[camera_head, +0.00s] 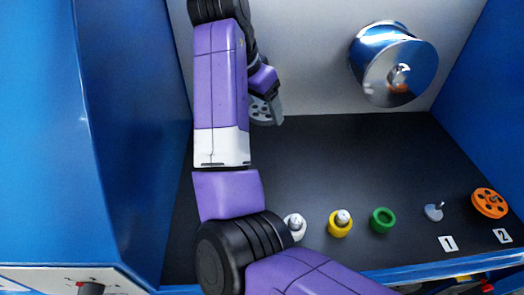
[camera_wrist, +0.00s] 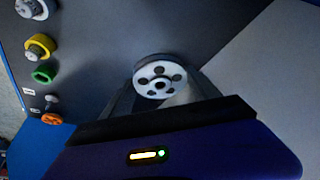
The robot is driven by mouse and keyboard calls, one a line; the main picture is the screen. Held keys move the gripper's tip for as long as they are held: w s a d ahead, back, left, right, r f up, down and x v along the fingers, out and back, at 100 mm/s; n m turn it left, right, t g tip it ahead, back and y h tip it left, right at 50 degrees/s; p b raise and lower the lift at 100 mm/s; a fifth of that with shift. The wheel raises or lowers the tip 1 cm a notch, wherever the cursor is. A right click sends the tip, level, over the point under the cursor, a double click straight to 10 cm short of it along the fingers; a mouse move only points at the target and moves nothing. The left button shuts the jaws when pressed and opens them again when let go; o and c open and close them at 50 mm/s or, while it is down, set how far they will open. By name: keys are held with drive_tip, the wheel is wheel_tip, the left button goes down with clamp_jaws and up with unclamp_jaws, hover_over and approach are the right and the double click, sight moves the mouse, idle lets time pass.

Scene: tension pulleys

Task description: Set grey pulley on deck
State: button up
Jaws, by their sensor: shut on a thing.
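The grey pulley (camera_head: 261,112) is a round disc with several holes, partly hidden behind my arm in the head view. It shows face-on in the wrist view (camera_wrist: 158,70). My gripper (camera_head: 274,102) is shut on it, with one finger on each side of it in the wrist view (camera_wrist: 160,92). The dark deck (camera_head: 340,165) spreads below and in front of the pulley. The pulley is near the back wall, at the deck's far left part. I cannot tell whether it touches the deck.
Along the front stand a white ring (camera_head: 296,234), a yellow ring (camera_head: 340,229), a green ring (camera_head: 383,219), a bare metal peg (camera_head: 433,212) and an orange pulley (camera_head: 489,203). A shiny drum (camera_head: 392,62) juts from the back wall. Blue walls flank the deck; its middle is clear.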

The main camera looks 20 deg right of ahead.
sight(265, 157)
wheel_tip(265, 157, down, 14)
drive_tip(key=shift+b, duration=0.7)
drive_tip(key=o, duration=1.5)
drive_tip(key=shift+f, duration=0.1)
drive_tip(key=shift+o, duration=0.2)
drive_tip(key=p+v, duration=0.1)
drive_tip(key=v, duration=1.1)
drive_tip(key=shift+p, duration=0.4)
drive_tip(key=shift+s, duration=0.2)
